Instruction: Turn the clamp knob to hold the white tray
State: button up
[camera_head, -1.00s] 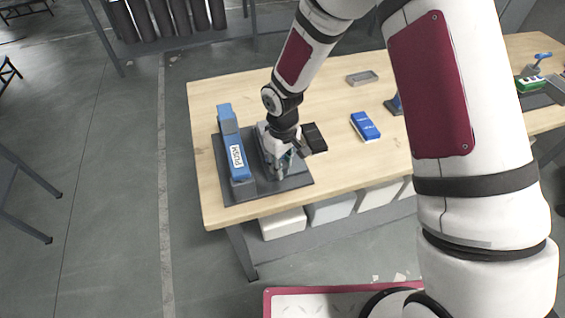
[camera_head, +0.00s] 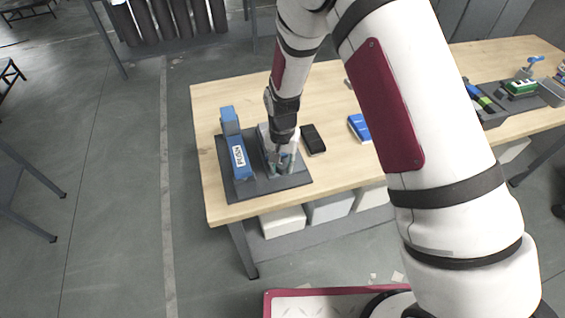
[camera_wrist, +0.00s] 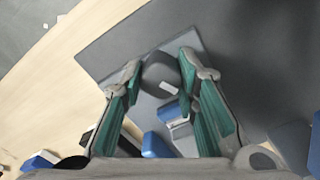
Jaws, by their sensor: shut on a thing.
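My gripper (camera_head: 284,160) is low over a fixture on the dark base plate (camera_head: 236,194), at the table's left end. In the wrist view its green-padded fingers (camera_wrist: 160,76) stand apart around the fixture's clamp parts. A dark grey rounded block (camera_wrist: 160,72) lies between the fingertips, with blue pieces (camera_wrist: 155,145) closer to the palm. The gripper is shut on what I take to be the clamp knob; the exact contact is hard to see. A pale grey part of the fixture (camera_head: 264,134) shows beside the gripper. I cannot clearly make out the white tray.
A tall blue block with a white label (camera_head: 238,158) stands on the plate just left of my gripper. A black flat box (camera_head: 313,139) and a blue box (camera_head: 359,127) lie to the right. Another fixture (camera_head: 520,88) is at the far right. Bins (camera_head: 283,221) sit below.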

jog(key=o, duration=0.8)
jog(key=shift+c, duration=0.2)
jog(key=shift+r+p, duration=0.9)
jog(key=shift+r, duration=2.6)
jog(key=n, duration=0.2)
jog(key=r+n, duration=0.1)
jog(key=n, duration=0.1)
jog(key=shift+n, duration=0.4)
jog(key=n, duration=0.2)
jog(key=n+b, duration=0.1)
jog(key=n, duration=0.1)
jog(key=shift+r, duration=0.35)
jog(key=shift+f, duration=0.35)
jog(key=shift+f+b, duration=1)
jog(key=shift+f, duration=3.05)
